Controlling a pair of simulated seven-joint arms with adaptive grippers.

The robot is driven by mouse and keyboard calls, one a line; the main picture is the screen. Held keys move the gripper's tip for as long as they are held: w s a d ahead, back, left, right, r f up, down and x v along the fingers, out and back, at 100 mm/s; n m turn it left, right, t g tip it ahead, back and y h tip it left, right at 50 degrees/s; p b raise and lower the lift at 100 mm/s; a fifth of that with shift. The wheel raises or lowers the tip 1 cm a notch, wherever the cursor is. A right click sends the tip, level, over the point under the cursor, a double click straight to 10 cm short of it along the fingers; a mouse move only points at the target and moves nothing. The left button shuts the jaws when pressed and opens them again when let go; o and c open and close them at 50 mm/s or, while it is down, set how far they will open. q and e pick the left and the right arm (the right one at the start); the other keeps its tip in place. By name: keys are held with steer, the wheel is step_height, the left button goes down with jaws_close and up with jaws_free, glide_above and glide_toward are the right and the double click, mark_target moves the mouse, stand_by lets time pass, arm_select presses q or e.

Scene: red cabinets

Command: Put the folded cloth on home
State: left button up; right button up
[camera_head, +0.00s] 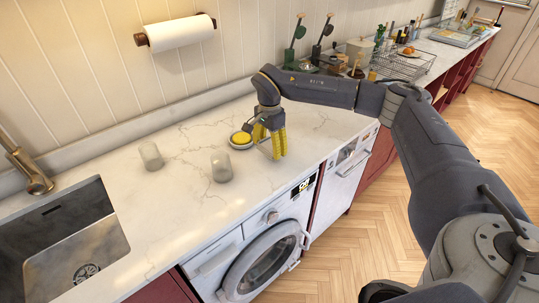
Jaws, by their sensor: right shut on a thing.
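My right gripper (268,126) reaches down over the white marbled counter, with its arm coming in from the right. It is shut on a yellow folded cloth (279,145), which hangs down at the fingers. Whether the cloth's lower edge touches the counter is hard to tell. Just left of the gripper, a small round dish (234,144) with a yellow top (242,137) sits on the counter. I cannot tell any thing marked as home. My left gripper is not in view.
Two pale cups, one (151,156) further left and one (221,167) nearer, stand on the counter (180,205). A sink (75,255) is at the left. Plants, jars and a wire rack (405,62) stand behind my arm. A washing machine (262,262) is under the front edge.

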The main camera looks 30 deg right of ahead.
mark_target(269, 160)
steer(key=shift+f, duration=1.9)
steer(key=shift+f, duration=0.15)
steer(key=o, duration=1.1)
step_height(269, 160, up, 12)
steer(key=shift+r, duration=0.15)
